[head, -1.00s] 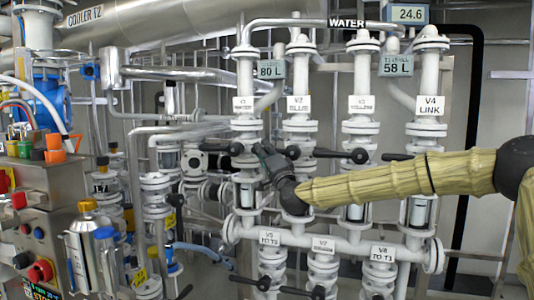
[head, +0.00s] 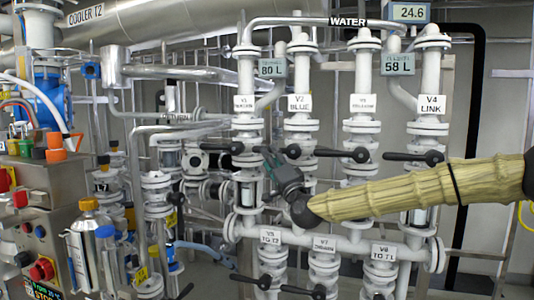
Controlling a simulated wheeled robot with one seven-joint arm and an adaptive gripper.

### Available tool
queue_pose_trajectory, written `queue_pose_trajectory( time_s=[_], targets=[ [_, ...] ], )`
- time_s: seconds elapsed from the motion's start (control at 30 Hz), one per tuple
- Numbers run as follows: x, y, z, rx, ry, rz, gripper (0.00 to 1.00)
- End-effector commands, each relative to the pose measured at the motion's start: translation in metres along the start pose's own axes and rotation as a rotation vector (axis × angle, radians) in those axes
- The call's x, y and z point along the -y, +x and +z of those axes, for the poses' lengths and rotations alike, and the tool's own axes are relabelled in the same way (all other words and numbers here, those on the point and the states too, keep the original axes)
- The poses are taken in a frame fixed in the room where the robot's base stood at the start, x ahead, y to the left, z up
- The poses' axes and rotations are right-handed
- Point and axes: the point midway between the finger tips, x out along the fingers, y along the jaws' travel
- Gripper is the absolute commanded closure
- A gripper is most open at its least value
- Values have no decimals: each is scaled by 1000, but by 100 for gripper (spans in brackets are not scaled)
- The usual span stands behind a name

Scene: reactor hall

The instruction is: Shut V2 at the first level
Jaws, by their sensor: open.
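Valve V2 (head: 299,103), labelled BLUE, is on the second white pipe from the left in the upper row. Its black handle (head: 292,151) sits below the label and lies crosswise to the pipe, with its left part overlapped by my gripper. My gripper (head: 267,157) is dark grey and open, just below and left of that handle's hub. It points up and left, in front of the pipes between V1 and V2. I cannot tell whether its fingers touch the handle. My arm comes in from the right.
Black handles of V1 (head: 237,147), V3 (head: 360,155) and V4 (head: 433,158) lie close on either side. A lower row with V5 (head: 270,237), V7 (head: 324,245) and V8 (head: 383,252) runs beneath. A control box (head: 45,225) and bottles stand at the left.

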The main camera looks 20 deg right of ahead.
Motion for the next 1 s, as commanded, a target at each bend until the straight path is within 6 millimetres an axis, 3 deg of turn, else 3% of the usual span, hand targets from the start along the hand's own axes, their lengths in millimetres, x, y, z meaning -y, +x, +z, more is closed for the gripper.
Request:
queue_pose_trajectory(
  time_s=[0.2, 0.4, 1.0],
  targets=[
    [1, -38, -1, -1, 2, 0, 58],
    [0, -58, -1, -1, 1, 0, 58],
    [-1, -65, 1, 2, -1, 2, 58]
  ],
)
